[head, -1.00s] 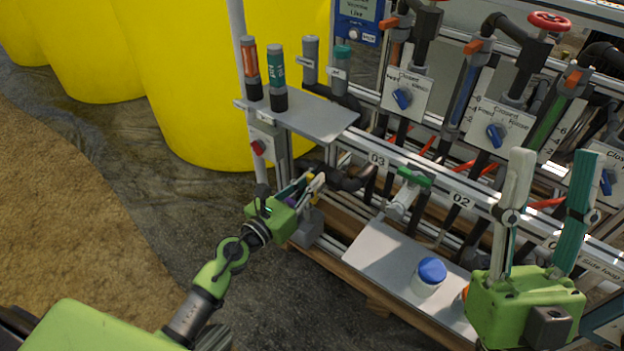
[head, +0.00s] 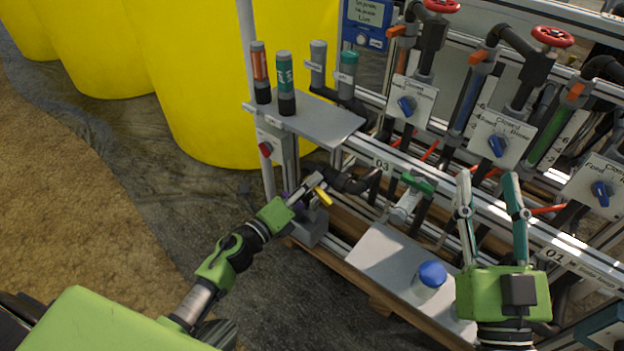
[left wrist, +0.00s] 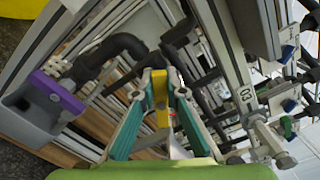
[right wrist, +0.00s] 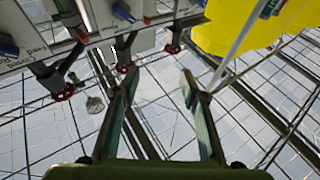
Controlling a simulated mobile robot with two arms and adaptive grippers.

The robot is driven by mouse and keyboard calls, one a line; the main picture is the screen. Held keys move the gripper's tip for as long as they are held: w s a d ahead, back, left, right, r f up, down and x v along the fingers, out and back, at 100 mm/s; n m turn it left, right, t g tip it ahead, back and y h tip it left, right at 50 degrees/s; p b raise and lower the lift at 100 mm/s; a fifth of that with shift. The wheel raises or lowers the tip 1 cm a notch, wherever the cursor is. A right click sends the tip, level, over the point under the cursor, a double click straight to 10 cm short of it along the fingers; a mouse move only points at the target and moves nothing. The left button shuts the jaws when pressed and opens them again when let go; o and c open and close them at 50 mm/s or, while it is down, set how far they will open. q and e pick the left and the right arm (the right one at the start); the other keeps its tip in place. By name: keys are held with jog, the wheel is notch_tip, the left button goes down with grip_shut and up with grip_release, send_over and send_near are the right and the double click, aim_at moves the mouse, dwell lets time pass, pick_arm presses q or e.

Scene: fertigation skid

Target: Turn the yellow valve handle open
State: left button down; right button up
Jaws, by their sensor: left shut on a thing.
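The yellow valve handle (head: 323,196) is on the black pipework at the left end of the skid. In the left wrist view the yellow handle (left wrist: 160,98) stands between the two fingers of my left gripper (left wrist: 161,80). My left gripper (head: 311,186) is shut on this handle in the head view too. The valve body behind it is mostly hidden. My right gripper (head: 488,180) is raised in front of the skid, empty, its fingers apart; in the right wrist view the fingertips (right wrist: 158,76) also stand apart with nothing between them.
A grey shelf (head: 325,118) with upright cylinders is above the handle. A grey box with a purple top (left wrist: 57,92) is close beside the left gripper. A green-handled valve (head: 418,182) and a blue-capped jar (head: 431,276) are to the right. Yellow tanks (head: 215,70) stand behind.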

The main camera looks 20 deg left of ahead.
pick_arm(q)
jog(key=n+p, duration=0.1)
jog(key=n, duration=0.1)
jog(key=f+n, duration=0.1)
jog(key=n, duration=0.2)
jog(key=shift+a+p, duration=0.2)
jog(key=shift+p, duration=0.15)
jog(key=shift+f+n, duration=0.25)
jog(key=shift+n, duration=0.35)
pick_arm(e)
notch_tip(320, 180, down, 11)
jog(key=d+g+h, duration=0.1)
jog(key=g+h, duration=0.1)
jog(key=g, duration=0.3)
jog(key=shift+w+d+f+g, duration=0.15)
jog(key=shift+w+f+g, duration=0.1)
jog(key=shift+g, duration=0.15)
pick_arm(q)
jog(key=c, duration=2.1)
grip_release()
jog(key=shift+o, duration=0.3)
jog(key=v, duration=1.2)
